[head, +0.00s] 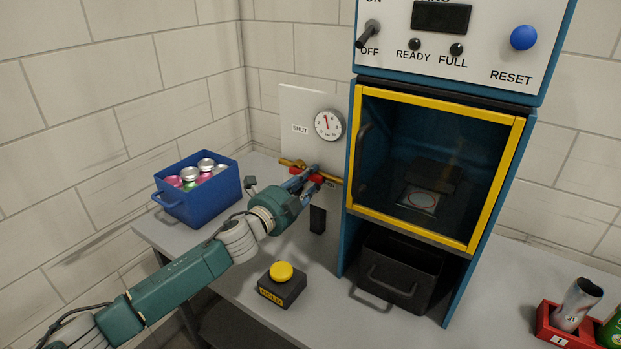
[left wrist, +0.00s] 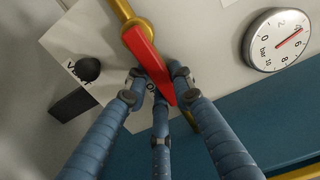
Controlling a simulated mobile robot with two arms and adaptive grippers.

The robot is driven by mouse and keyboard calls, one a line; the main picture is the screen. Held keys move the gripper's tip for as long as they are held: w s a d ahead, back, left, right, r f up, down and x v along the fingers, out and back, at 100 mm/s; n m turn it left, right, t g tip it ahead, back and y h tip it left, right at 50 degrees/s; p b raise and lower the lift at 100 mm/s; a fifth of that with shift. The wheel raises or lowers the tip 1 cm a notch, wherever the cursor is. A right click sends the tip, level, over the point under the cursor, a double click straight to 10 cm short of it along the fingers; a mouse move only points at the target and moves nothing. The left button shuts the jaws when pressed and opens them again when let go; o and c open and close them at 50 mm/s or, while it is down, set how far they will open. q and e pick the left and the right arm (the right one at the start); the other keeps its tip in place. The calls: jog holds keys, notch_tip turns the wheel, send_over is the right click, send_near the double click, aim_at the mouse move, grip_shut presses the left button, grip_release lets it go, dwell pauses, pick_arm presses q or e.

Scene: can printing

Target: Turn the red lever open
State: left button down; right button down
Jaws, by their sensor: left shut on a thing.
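The red lever (head: 319,178) sits on a brass pipe (head: 291,162) on the pale panel left of the blue machine. In the left wrist view the red lever (left wrist: 147,55) lies roughly along the pipe. My left gripper (head: 308,178) is shut on the lever, and its blue fingers also show in the left wrist view (left wrist: 160,92) around the lever's free end. A SHUT label (head: 300,129) is above the lever. Another label beside the lever is partly hidden by the fingers. My right gripper is not in view.
A round gauge (head: 328,124) is above the lever. A blue bin (head: 205,204) of cans stands at the left. A yellow button on a black box (head: 282,289) is below. The yellow-framed machine door (head: 435,100) is close on the right, above a dark drawer (head: 401,269).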

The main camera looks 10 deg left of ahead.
pick_arm(q)
jog(key=shift+f, duration=0.2)
dwell(0.3)
jog(key=c, duration=1.4)
grip_release()
jog(key=shift+c, duration=0.2)
jog(key=v, duration=1.2)
